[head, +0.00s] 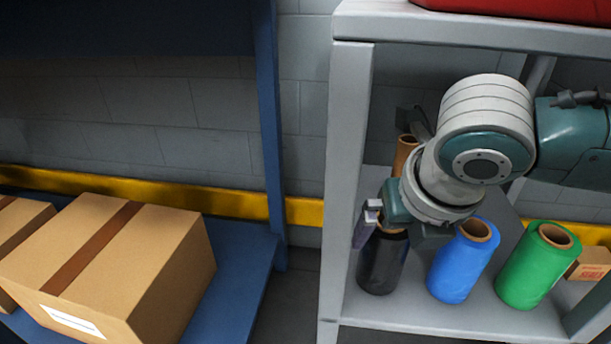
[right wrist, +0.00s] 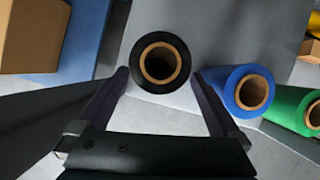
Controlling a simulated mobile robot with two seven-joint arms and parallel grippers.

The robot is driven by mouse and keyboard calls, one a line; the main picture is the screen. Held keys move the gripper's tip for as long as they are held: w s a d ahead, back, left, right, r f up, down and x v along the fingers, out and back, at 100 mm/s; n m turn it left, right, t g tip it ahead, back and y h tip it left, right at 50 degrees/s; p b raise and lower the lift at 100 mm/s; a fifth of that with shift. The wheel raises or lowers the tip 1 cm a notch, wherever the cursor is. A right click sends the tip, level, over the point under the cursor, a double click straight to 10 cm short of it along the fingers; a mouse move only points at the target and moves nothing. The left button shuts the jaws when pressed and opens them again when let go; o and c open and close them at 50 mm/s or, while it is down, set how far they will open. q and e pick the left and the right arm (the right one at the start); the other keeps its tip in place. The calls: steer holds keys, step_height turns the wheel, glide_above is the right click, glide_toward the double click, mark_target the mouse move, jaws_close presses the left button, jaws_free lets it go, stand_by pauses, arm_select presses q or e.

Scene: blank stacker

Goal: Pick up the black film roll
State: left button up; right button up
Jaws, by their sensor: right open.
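The black film roll (head: 383,262) stands upright on the grey shelf, partly hidden behind my right gripper in the head view. In the right wrist view the black film roll (right wrist: 160,63) shows its brown core from above. My right gripper (head: 368,226) is over the roll's top in the head view. In the right wrist view its two fingers are spread wide, with the roll ahead between and just beyond their tips, and nothing is held. My left gripper is not in view.
A blue roll (head: 463,262) and a green roll (head: 538,265) stand to the right on the same shelf (head: 440,325). A brown core shows behind my wrist. The grey frame post (head: 347,190) is close at left. Cardboard boxes (head: 110,260) sit on a blue shelf.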

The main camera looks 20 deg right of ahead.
steer(key=b+x, duration=0.4)
steer(key=x, duration=0.1)
steer(key=shift+w, duration=0.15)
steer(key=c, duration=1.5)
jaws_close()
steer(key=shift+r, duration=0.15)
